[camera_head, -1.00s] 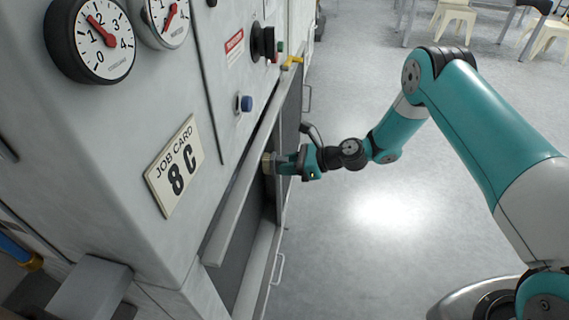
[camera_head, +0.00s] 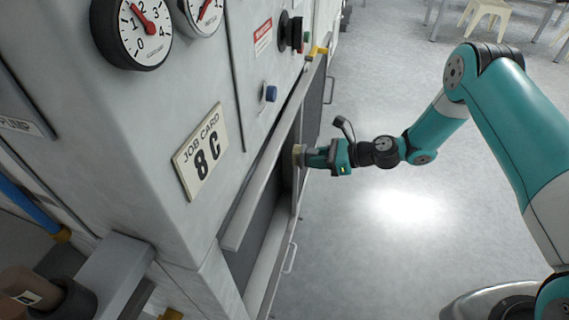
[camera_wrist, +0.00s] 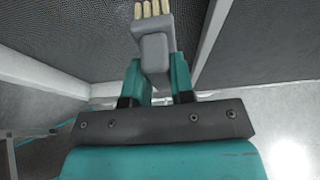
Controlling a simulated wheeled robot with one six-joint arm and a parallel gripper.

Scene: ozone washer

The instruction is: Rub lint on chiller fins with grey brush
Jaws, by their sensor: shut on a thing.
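My gripper (camera_wrist: 157,78) is shut on a grey brush (camera_wrist: 153,46) in the wrist view. The brush has a grey body and pale bristles that point away from me. Dark, fine-textured fin panels (camera_wrist: 70,32) lie beyond the bristles, with a pale frame bar between them. In the head view my gripper (camera_head: 312,157) is at the edge of the machine's opening, and the pale bristles (camera_head: 298,154) face the opening. I cannot tell whether the bristles touch the fins. No lint can be made out.
A grey ledge (camera_head: 245,215) runs along the opening.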

